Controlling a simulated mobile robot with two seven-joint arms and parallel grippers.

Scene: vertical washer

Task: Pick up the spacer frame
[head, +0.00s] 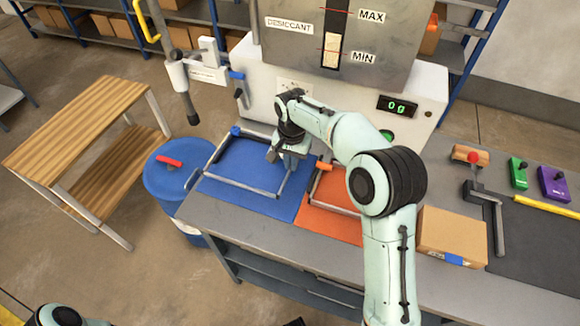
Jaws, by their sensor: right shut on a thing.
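A grey rectangular spacer frame (240,184) with a blue corner piece is over the blue mat (248,165) on the workbench. My right gripper (282,163) reaches down from above at the frame's right part and is shut on it. The fingertips are small, and the gripper hides part of the frame there. I cannot tell whether the frame touches the mat or is slightly raised. A second grey frame with an orange corner piece (324,166) lies on the orange mat (325,222), partly hidden by my right arm. My left gripper is not in view.
The desiccant machine (285,85) stands behind the mats. A blue drum (165,185) and a wooden-topped table (80,115) are to the left.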

